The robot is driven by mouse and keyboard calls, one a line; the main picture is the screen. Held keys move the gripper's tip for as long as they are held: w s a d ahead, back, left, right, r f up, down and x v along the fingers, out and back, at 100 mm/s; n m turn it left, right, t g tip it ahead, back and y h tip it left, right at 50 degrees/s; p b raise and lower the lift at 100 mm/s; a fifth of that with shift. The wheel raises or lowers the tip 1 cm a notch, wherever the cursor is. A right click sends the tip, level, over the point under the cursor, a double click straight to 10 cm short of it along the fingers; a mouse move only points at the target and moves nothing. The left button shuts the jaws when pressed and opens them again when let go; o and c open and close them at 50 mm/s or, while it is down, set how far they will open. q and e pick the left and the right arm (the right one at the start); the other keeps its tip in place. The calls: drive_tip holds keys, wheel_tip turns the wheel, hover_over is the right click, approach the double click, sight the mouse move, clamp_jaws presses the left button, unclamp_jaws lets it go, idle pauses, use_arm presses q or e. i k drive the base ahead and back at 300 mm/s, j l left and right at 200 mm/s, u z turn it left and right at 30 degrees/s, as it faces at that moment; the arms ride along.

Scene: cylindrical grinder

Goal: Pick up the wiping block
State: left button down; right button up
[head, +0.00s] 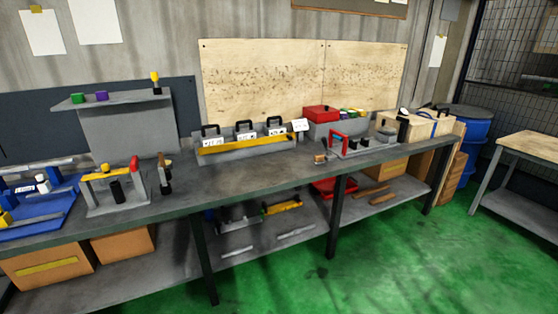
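A small tan and dark block (320,158) sits on the grey workbench (250,178) near its front edge, right of the middle. It could be the wiping block, but it is too small in the head view to be sure. A dark upright tool with a tan top (165,175) stands on the bench further left. Neither of my grippers shows in the head view, and nothing is seen held.
A grey rack with black-handled boxes (245,150) stands behind. A fixture with a red handle (340,143) is just right of the block. A blue tray (38,208) and a grey stand with a red-ended yellow bar (105,185) are left. Green floor (385,260) is open in front.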

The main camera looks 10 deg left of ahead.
sight(319, 159)
drive_tip(key=z, duration=2)
drive_tip(key=u, duration=2.5)
drive_tip(key=i+l+u, duration=0.5)
drive_tip(key=i+l, duration=0.15)
drive_tip(key=i+l+u, duration=0.3)
drive_tip(key=l, duration=0.2)
drive_tip(key=i+l+u, duration=0.25)
drive_tip(key=l, duration=0.25)
